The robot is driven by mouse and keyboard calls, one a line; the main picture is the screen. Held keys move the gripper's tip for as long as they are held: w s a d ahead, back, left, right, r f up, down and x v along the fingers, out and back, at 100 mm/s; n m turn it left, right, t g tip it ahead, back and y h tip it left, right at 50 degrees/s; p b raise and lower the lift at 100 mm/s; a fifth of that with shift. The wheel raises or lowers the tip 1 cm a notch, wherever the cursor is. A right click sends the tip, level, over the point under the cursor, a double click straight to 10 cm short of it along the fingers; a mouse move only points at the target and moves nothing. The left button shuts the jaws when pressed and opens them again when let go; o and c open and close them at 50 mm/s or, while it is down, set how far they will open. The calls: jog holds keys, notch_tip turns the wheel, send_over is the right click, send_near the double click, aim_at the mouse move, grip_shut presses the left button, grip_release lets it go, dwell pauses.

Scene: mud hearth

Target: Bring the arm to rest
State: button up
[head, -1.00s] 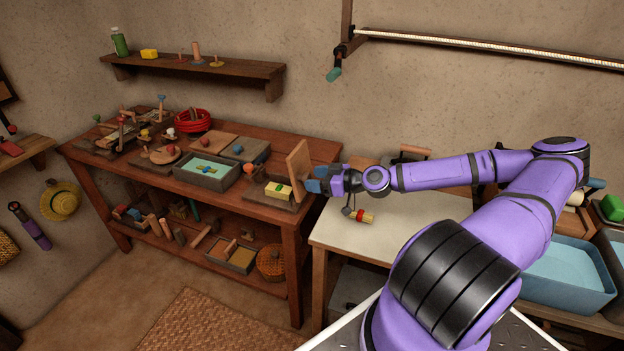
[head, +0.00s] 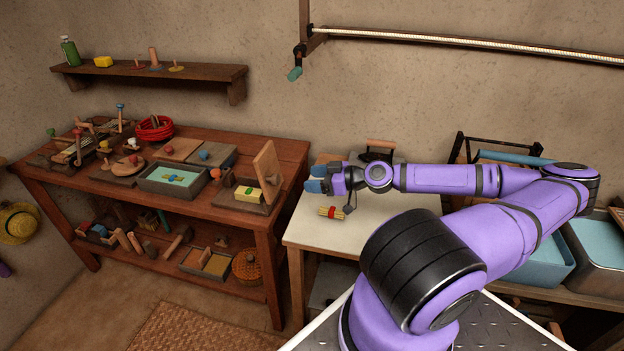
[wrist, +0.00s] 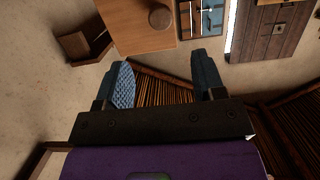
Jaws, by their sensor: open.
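My gripper (head: 314,184) is at the end of my purple arm, over the left part of the white-topped table (head: 380,222). In the wrist view my gripper (wrist: 163,82) has its two blue-grey fingers spread apart, with nothing between them. The arm is stretched out to the left in the head view, with its fingers pointing left. The gripper appears near an upright wooden board (head: 267,170) on the brown workbench, and I cannot tell the exact gap.
A bundle of sticks with a red band (head: 336,212) lies on the white top below the gripper. The brown workbench (head: 285,155) holds many small things. A wall shelf (head: 200,74) is above it. Blue-filled basins (head: 545,262) stand at right.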

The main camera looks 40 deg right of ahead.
dwell(0.4)
jog(key=s+a+f+n+g+h, duration=0.1)
jog(key=s+a+f+g+h, duration=0.35)
jog(key=g, duration=0.75)
jog(key=s+a+r+m+h, duration=0.2)
jog(key=r+h, duration=0.1)
jog(key=r, duration=0.8)
jog(key=s+a+r+m+h, duration=0.2)
jog(key=r+h, duration=0.2)
jog(key=r, duration=0.7)
jog(key=s+a+r+m+t+y, duration=0.1)
jog(key=s+a+r+m+t, duration=0.1)
jog(key=s+a+r, duration=0.3)
jog(key=s+a+r+m+t+y, duration=0.1)
jog(key=s+a+r, duration=0.4)
jog(key=r, duration=0.7)
jog(key=shift+s+m+t+y, duration=0.4)
jog(key=shift+s+t, duration=0.2)
jog(key=shift+s, duration=0.25)
